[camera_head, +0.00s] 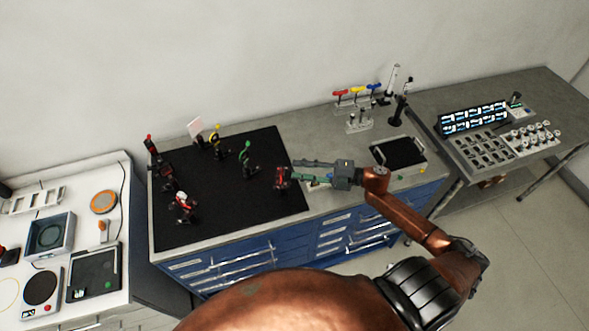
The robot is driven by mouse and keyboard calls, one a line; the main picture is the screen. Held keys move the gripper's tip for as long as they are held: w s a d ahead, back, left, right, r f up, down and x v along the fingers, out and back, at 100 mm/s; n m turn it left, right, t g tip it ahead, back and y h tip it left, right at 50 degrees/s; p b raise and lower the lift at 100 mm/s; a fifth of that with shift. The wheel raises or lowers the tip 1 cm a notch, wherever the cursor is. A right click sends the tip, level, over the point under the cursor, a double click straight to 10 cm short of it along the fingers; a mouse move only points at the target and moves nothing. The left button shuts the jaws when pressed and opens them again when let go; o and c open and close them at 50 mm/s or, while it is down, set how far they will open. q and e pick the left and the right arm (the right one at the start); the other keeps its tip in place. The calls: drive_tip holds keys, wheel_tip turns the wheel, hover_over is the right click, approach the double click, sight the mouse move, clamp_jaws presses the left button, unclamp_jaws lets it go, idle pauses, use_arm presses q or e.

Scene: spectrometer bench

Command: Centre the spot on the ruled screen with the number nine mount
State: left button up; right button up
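The pale screen (196,130) stands at the back of the black breadboard (225,205). Its ruling and any spot are too small to make out. Several small optical mounts stand on the board: a yellow-topped one (215,134), a green-topped one (246,148), a red and white one (182,202) and a red one (281,179) at the right edge. No numbers are readable, so I cannot tell which mount is number nine. My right gripper (294,171) is beside the red mount at the right edge, its two fingers apart; contact is unclear. My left gripper is out of view.
Red, yellow and blue handled tools (357,91) stand in a rack at the back. A dark-topped tray (399,151) lies right of my gripper. A white side bench (125,185) with instruments is at left. A grey case (485,153) holds small parts at right.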

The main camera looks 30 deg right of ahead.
drive_tip(key=v, duration=1)
drive_tip(key=shift+a, duration=0.1)
